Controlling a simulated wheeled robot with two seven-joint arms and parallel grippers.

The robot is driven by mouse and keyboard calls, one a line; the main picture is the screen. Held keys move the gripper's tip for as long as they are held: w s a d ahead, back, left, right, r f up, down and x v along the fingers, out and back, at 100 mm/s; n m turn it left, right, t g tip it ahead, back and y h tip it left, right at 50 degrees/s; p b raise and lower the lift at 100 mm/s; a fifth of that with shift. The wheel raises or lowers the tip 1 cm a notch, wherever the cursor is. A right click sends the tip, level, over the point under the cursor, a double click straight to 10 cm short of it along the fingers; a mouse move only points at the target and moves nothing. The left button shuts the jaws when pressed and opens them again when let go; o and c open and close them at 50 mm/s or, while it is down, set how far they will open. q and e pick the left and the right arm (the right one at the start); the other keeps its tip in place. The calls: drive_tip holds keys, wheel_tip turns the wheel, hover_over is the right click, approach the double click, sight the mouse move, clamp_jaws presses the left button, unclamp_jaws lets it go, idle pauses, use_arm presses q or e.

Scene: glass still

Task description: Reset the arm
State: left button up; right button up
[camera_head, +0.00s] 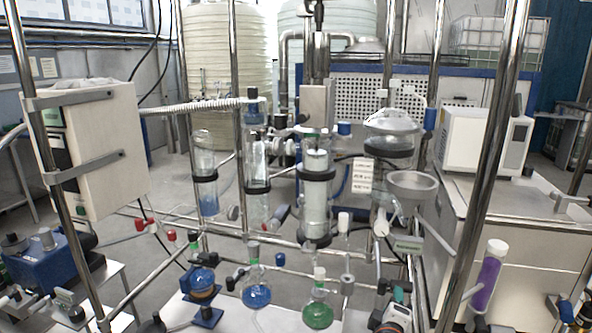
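Neither of my grippers and no arm link that I can make out shows in the head view. The glass still stands in front of me in a metal pipe frame (235,100). Its glass columns (316,200) hang upright in black clamps. A blue-filled round flask (256,296) and a green-filled round flask (318,315) sit low at the front. A smaller flask with blue and amber parts (201,283) is left of them.
A beige control box (95,150) is fixed to the frame at the left. A steel bowl (412,183) is at the right of the columns. A purple-filled tube (487,275) stands at the lower right. A white bench unit (486,143) is behind it. Large tanks (225,75) stand at the back.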

drive_tip(key=s+d+f+m+g+y, duration=0.1)
drive_tip(key=s+f+m+g, duration=0.2)
drive_tip(key=s+f, duration=0.35)
drive_tip(key=s+d+f+m+g, duration=0.1)
drive_tip(key=s+f+m+g, duration=0.15)
drive_tip(key=s, duration=0.75)
drive_tip(key=s+a+f+m+g+y, duration=0.1)
drive_tip(key=s+a+m+g+y, duration=0.15)
drive_tip(key=s, duration=0.85)
drive_tip(key=s+a+f+m+g+y, duration=0.1)
drive_tip(key=s+g+y, duration=0.15)
drive_tip(key=s, duration=0.85)
wheel_tip(320, 180, down, 27)
drive_tip(key=s+g, duration=0.1)
drive_tip(key=g, duration=0.1)
drive_tip(key=s+d+f+g, duration=0.1)
drive_tip(key=s+d+f, duration=0.1)
drive_tip(key=s+f, duration=1.3)
drive_tip(key=shift+s+d+f+h, duration=0.3)
drive_tip(key=shift+s, duration=0.5)
